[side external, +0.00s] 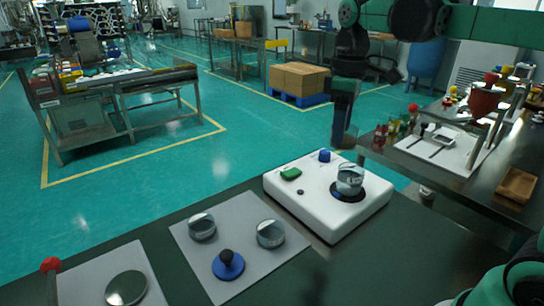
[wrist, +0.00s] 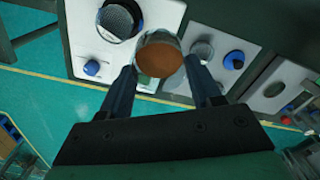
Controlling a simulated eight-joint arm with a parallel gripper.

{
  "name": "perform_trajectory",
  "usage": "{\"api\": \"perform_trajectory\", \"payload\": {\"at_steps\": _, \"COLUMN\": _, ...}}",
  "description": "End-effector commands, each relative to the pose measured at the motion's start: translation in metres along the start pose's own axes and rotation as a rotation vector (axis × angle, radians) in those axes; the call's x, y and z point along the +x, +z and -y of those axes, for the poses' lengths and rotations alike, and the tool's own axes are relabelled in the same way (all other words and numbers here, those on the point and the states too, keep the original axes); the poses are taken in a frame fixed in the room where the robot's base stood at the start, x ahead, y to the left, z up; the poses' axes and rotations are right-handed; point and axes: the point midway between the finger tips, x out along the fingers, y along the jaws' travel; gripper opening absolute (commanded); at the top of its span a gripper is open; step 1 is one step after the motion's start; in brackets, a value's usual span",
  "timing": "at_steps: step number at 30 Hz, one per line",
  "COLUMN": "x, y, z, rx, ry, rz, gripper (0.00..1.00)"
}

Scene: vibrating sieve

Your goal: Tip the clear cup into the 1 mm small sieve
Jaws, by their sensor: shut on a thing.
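The clear cup (wrist: 160,58) is between my gripper's fingers in the wrist view, with brown material inside. My gripper (wrist: 160,70) is shut on it. In the side view my gripper (side external: 343,138) hangs above the floor, beyond the white machine; I cannot make out the cup there. A clear-walled round sieve (side external: 350,180) sits in the dark ring on the machine; its mesh (wrist: 118,20) shows in the wrist view. Two similar round pieces, one (side external: 202,227) and another (side external: 270,233), stand on the grey mat. Labels are unreadable, so I cannot tell which is 1 mm.
The white machine (side external: 325,222) has a blue knob (side external: 324,155) and a green button (side external: 291,174). A blue piece with a black knob (side external: 228,265) is on the grey mat (side external: 185,245). A metal disc (side external: 126,288) lies at the left.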

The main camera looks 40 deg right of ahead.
Motion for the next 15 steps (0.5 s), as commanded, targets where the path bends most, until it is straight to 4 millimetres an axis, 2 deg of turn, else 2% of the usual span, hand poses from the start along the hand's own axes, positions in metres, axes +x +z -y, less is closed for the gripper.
{"api": "perform_trajectory", "payload": {"at_steps": 1, "x": 0.003, "y": 0.005, "z": -0.024, "rx": 0.013, "ry": 0.000, "rz": 0.000, "gripper": 0.06}}
{"api": "perform_trajectory", "payload": {"at_steps": 3, "x": 0.007, "y": 0.011, "z": -0.048, "rx": 0.010, "ry": 0.000, "rz": 0.000, "gripper": 0.06}}
{"api": "perform_trajectory", "payload": {"at_steps": 6, "x": 0.011, "y": 0.021, "z": -0.072, "rx": 0.006, "ry": 0.000, "rz": 0.000, "gripper": 0.06}}
{"api": "perform_trajectory", "payload": {"at_steps": 10, "x": 0.015, "y": 0.028, "z": -0.087, "rx": 0.000, "ry": 0.005, "rz": 0.003, "gripper": 0.06}}
{"api": "perform_trajectory", "payload": {"at_steps": 15, "x": 0.021, "y": 0.028, "z": -0.088, "rx": -0.006, "ry": 0.069, "rz": 0.038, "gripper": 0.06}}
